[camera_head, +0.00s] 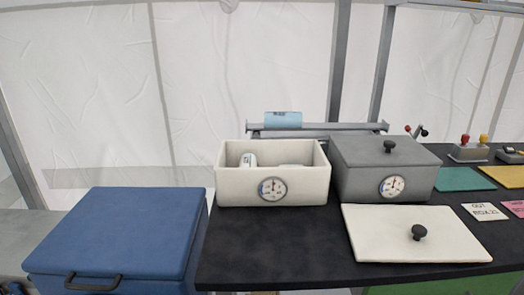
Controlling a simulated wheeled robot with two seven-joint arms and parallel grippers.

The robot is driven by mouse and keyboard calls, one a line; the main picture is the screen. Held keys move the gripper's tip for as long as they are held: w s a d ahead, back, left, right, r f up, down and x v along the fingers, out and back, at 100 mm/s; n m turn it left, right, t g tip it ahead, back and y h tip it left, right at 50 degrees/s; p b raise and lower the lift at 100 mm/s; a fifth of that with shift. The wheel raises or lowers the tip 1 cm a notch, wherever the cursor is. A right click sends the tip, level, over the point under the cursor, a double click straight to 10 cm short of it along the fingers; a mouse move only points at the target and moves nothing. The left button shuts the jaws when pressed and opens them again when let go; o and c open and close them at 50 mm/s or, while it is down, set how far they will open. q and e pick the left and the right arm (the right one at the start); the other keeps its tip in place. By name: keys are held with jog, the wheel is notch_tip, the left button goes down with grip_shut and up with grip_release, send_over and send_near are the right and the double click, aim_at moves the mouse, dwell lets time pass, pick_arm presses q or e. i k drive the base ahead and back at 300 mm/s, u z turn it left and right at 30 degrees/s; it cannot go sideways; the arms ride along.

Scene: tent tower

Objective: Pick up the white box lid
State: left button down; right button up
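The white box lid (385,236) lies flat on the black table, in front of the grey box and near the table's front edge. It has a black round knob (419,232) on top. The white box (232,187) stands open to the left of the lid, with a round dial on its front and pale items partly seen inside. Neither of my grippers is in the head view.
A grey lidded box (360,183) stands behind the white lid. A blue chest (125,230) is at the left. Coloured mats and stamps (466,150) lie at the right. The black table (270,250) is clear in front of the white box.

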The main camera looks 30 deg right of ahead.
aim_at(378, 233)
jog(key=z, duration=2)
